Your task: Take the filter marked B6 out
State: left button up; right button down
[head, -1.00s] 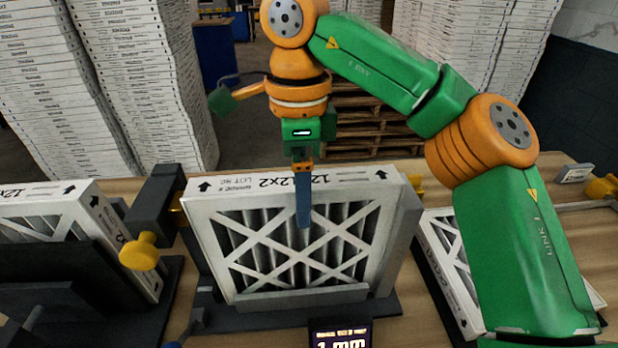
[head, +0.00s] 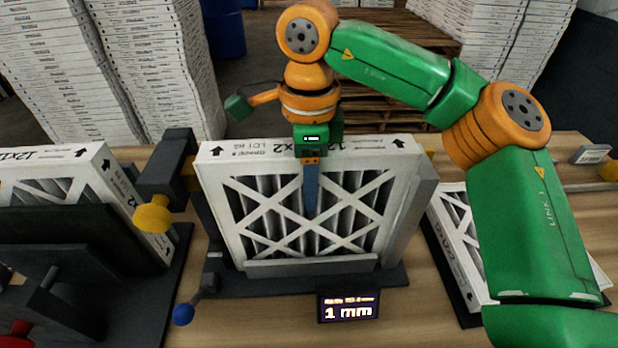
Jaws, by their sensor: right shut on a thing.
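A white-framed pleated filter (head: 345,165) stands upright in a dark fixture (head: 385,279) at the middle of the bench. My right gripper (head: 311,190) comes down from above at the middle of that top edge. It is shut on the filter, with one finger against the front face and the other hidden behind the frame. My left gripper is not in view.
A second filter (head: 60,185) stands in a dark holder at left. Another filter (head: 455,235) lies at right, partly behind my arm. A yellow knob (head: 153,213), a blue-knobbed lever (head: 183,313) and a display reading 1 mm (head: 348,306) surround the middle fixture. Stacked boxes stand behind.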

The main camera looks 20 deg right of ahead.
jog(key=shift+w+a+r+p, duration=0.1)
jog(key=shift+a+r+p, duration=0.05)
jog(key=shift+a+p, duration=0.2)
jog(key=shift+d, duration=0.1)
jog(key=c, duration=0.5)
grip_release()
jog(key=shift+c, duration=0.2)
notch_tip(320, 180, up, 7)
jog(key=p, duration=0.7)
